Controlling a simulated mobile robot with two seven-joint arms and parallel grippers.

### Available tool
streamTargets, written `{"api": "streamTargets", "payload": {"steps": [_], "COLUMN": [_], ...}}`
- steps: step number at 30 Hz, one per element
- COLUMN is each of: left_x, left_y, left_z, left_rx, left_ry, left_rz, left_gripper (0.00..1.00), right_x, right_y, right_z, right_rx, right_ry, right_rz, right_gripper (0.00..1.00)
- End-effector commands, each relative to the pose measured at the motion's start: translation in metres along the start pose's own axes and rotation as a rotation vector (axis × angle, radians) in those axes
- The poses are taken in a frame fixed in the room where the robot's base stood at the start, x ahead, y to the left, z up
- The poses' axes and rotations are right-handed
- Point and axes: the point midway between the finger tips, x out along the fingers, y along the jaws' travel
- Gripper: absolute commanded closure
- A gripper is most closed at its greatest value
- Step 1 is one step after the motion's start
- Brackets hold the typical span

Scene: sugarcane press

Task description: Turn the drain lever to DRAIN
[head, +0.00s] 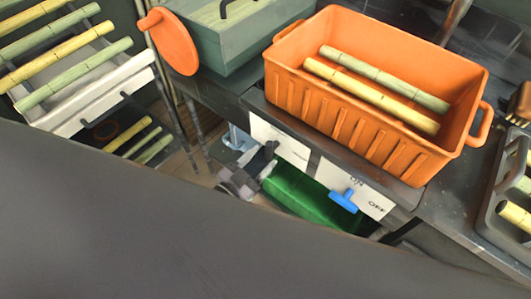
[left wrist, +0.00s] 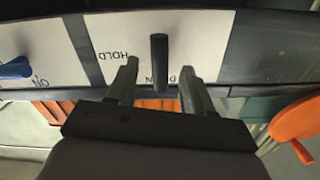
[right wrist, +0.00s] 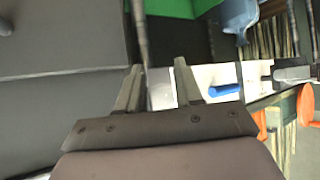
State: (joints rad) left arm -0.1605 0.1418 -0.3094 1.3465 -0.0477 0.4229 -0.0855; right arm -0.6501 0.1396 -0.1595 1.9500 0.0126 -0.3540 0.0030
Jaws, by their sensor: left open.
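The drain lever (left wrist: 158,48) is a dark bar on a white panel (left wrist: 115,30) in the left wrist view. The panel reads HOLD, and a partly covered word beside it shows a D and an N. My left gripper (left wrist: 158,75) is open, with one finger on each side of the lever in the picture. Contact cannot be told. In the head view my left gripper (head: 266,162) is in front of the left white panel (head: 285,145), and the lever is hard to make out there. My right gripper (right wrist: 158,68) is open and empty in the right wrist view.
A blue lever (head: 343,200) marked ON and OFF sits on the panel to the right. An orange crate (head: 340,125) with cane stalks stands on the counter above. A green object (head: 300,195) is below the panels. My own dark body fills the lower foreground.

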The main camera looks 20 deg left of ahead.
Motion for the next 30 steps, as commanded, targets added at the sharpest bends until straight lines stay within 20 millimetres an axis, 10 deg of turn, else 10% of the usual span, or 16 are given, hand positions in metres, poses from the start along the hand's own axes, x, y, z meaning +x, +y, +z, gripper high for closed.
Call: {"api": "streamTargets", "payload": {"steps": [9,30], "left_x": [-0.039,-0.045], "left_y": [0.000,0.000], "left_z": [0.000,0.000], "left_rx": [0.002,-0.002], "left_ry": [-0.001,-0.010], "left_rz": [0.000,-0.001], "left_gripper": [0.49,0.49], "right_x": [-0.001,-0.001], "right_y": [0.000,0.000], "right_z": [-0.001,-0.002], "right_rx": [-0.001,-0.001], "right_ry": [0.000,-0.001], "right_rz": [0.000,0.000], "right_gripper": [0.65,0.65]}}
